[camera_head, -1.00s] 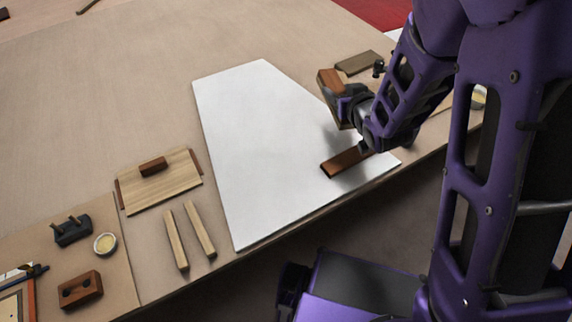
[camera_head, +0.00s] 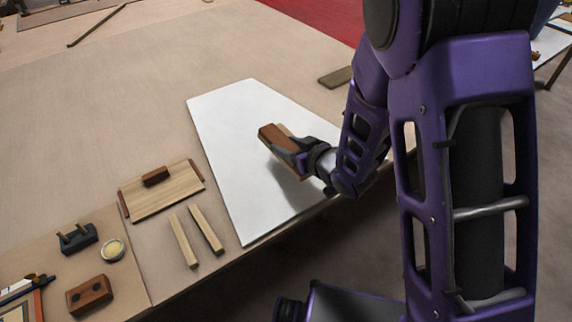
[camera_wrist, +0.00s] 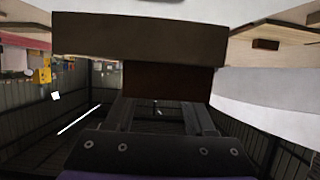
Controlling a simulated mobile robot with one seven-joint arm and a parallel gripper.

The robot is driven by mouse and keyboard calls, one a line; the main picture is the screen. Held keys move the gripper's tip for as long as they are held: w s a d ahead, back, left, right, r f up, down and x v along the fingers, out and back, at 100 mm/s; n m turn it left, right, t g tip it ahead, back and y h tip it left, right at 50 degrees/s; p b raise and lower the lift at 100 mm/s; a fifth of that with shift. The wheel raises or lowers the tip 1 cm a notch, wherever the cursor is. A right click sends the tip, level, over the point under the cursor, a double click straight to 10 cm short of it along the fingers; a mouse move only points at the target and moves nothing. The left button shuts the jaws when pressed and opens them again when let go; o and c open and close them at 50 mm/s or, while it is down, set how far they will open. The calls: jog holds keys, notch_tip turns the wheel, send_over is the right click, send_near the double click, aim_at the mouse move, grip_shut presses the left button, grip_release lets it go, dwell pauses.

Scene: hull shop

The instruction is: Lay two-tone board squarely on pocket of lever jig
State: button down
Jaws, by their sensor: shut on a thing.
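The two-tone board (camera_head: 271,136), reddish brown with a pale tan part, is in my gripper (camera_head: 292,153). My gripper is shut on it and holds it tilted over the white sheet, apparently clear of it. In the wrist view the board (camera_wrist: 140,38) spans the top as a wide dark slab, with a narrower brown part just beyond the fingers (camera_wrist: 158,115). What looks like the lever jig (camera_head: 165,198), a pale wooden plate with brown side strips and a brown block on its back edge, lies left of the sheet, apart from my gripper. Its pocket cannot be clearly made out.
The white sheet (camera_head: 225,135) covers the table's middle. Two pale sticks (camera_head: 206,230) lie before the jig.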

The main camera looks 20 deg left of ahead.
aim_at(309, 176)
notch_tip(309, 176, down, 8)
jog(key=shift+w+r+b, duration=0.1)
jog(key=shift+r+b, duration=0.05)
jog(key=shift+b, duration=0.4)
jog(key=shift+f+b, duration=0.25)
jog(key=shift+b, duration=0.05)
jog(key=shift+c, duration=1.2)
grip_release()
jog(key=shift+r, duration=0.1)
jog(key=shift+r, duration=0.1)
jog(key=shift+r+p, duration=0.2)
jog(key=shift+p, duration=0.2)
jog(key=p+v, duration=0.2)
jog(key=v, duration=0.8)
jog(key=shift+r, duration=0.1)
jog(key=s+d+p, duration=0.1)
jog(key=p, duration=0.3)
jog(key=shift+s+d+r+p, duration=0.1)
jog(key=shift+d+p, duration=0.05)
jog(key=shift+p, duration=0.25)
jog(key=shift+o, duration=0.4)
jog(key=shift+d, duration=0.1)
